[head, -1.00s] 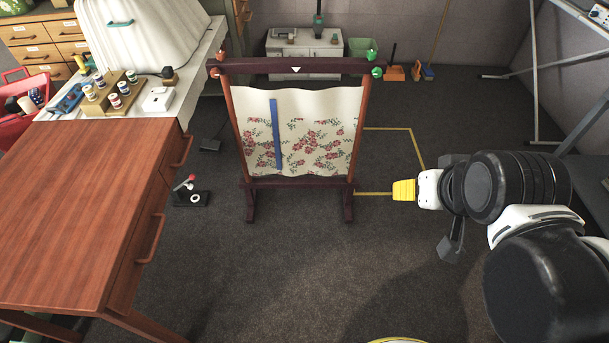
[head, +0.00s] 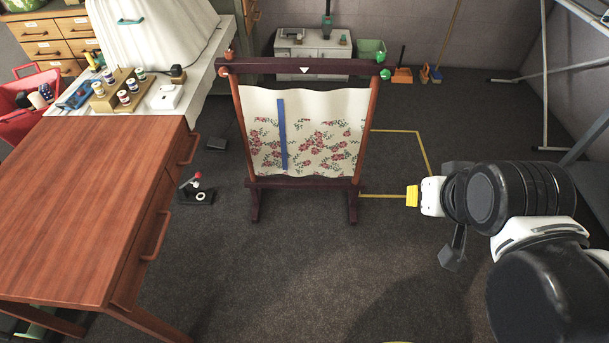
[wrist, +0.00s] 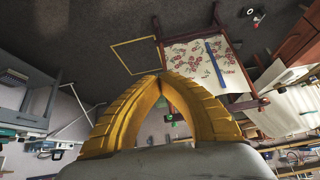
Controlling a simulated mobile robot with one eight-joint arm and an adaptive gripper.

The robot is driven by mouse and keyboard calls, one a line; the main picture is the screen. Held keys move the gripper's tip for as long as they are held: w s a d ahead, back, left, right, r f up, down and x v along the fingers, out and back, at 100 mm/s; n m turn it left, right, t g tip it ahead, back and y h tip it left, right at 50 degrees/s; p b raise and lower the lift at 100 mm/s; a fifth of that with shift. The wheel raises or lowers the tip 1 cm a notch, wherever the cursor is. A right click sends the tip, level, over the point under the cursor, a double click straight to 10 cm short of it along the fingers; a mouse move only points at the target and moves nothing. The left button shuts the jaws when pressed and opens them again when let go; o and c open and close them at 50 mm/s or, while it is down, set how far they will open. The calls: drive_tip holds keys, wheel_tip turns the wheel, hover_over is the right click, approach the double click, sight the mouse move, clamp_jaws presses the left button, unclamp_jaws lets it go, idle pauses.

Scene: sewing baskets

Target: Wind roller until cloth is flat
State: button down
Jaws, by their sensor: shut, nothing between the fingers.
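The floral cloth (head: 318,146) hangs between the bars of a dark wooden floor frame in the head view. Its surface and edges look wavy, and a blue strip (head: 282,134) runs down its left part. The top roller (head: 270,67) is a dark bar with a white triangle mark; green knobs (head: 384,73) sit at its right end and orange ones (head: 228,56) at its left. My gripper (head: 411,196) has yellow fingers and is shut and empty, right of the frame and apart from it. The fingers (wrist: 163,78) meet at their tips in the wrist view, where the cloth (wrist: 203,66) shows tilted beyond them.
A wooden table (head: 90,200) stands at the left, with a small black stand with a red knob (head: 196,190) on the floor beside it. A yellow floor outline (head: 424,152) lies right of the frame. The carpet in front is clear.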

drive_tip(key=a+m+h, duration=0.1)
drive_tip(key=a, duration=0.8)
drive_tip(key=shift+w+a+m+p, duration=0.2)
drive_tip(key=shift+w+m+p, duration=0.1)
drive_tip(key=shift+w+m, duration=0.1)
idle(3.5)
drive_tip(key=c, duration=2.2)
unclamp_jaws()
drive_tip(key=o, duration=0.9)
drive_tip(key=shift+o, duration=0.2)
wheel_tip(320, 180, up, 6)
drive_tip(key=p, duration=0.6)
drive_tip(key=shift+d, duration=0.1)
drive_tip(key=d+r+n+y, duration=0.1)
drive_tip(key=d, duration=0.8)
drive_tip(key=shift+s+d+n, duration=0.3)
drive_tip(key=shift+s+n, duration=0.1)
